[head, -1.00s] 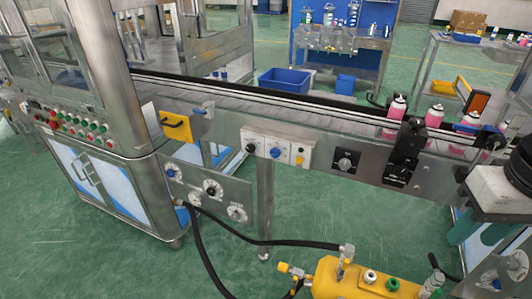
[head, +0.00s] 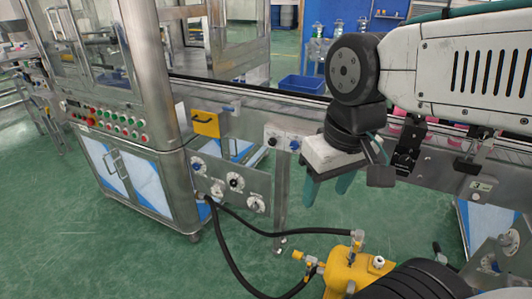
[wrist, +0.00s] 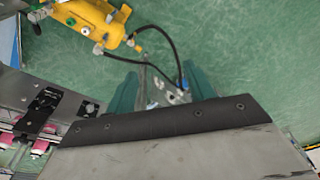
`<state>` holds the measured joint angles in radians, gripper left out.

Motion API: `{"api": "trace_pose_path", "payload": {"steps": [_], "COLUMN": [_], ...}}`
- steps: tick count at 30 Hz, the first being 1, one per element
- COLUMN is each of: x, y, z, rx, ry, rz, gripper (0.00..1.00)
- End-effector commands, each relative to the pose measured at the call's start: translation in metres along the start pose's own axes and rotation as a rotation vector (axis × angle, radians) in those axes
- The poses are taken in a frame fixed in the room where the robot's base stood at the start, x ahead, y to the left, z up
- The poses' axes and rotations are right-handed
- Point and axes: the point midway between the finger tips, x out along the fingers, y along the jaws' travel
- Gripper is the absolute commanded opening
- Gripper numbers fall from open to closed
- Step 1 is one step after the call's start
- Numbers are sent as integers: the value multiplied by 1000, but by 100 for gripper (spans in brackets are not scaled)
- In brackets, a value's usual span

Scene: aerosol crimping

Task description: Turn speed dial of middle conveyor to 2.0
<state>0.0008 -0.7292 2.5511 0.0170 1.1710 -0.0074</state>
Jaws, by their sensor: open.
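The middle conveyor (head: 255,117) runs across the head view from the machine cabinet to the right. Its small control panel (head: 277,137) carries a black knob and a blue knob (head: 294,144); the panel's right part is hidden by my gripper. The black dial seen earlier to the right of that panel is now hidden behind my gripper and wrist. My gripper (head: 327,188) hangs in front of the conveyor side with its two teal fingers apart and pointing down. In the wrist view the open fingers (wrist: 162,95) have nothing between them; no dial can be made out there.
A lower panel (head: 225,187) with several dials stands at the left, beside the cabinet (head: 125,170). A yellow tank (head: 350,270) with black hoses is on the floor in front. Green floor is open front left.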

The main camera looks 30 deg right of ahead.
Motion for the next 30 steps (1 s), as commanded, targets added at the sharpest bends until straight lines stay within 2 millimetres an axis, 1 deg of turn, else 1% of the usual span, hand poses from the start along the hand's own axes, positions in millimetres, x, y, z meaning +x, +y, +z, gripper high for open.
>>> {"api": "trace_pose_path", "payload": {"steps": [2, 5, 6, 8, 9, 10, 11, 12, 14, 15, 17, 18, 21, 23, 24, 26, 27, 30], "x": [7, 20, 27, 38, 46, 52, 58, 67, 81, 90, 106, 117, 147, 166, 178, 197, 209, 238], "y": [-6, -15, -18, -22, -23, -23, -23, -21, -16, -12, -3, 5, 28, 44, 55, 72, 84, 111], "z": [-26, -77, -100, -137, -161, -179, -196, -218, -250, -270, -297, -314, -348, -363, -371, -379, -382, -381], "rx": [0, 10, 20, 39, 55, 68, 82, 104, 138, 163, 200, 226, 289, 324, 346, 375, 391, 416], "ry": [40, 139, 185, 261, 312, 351, 390, 440, 515, 564, 635, 682, 790, 850, 888, 942, 975, 1047], "rz": [-26, -71, -88, -109, -119, -122, -124, -122, -111, -98, -69, -43, 48, 114, 164, 248, 310, 474], "gripper": [54, 54, 54, 54, 54, 54, 54, 54, 54, 54, 54, 54, 54, 54, 54, 54, 54, 54]}}
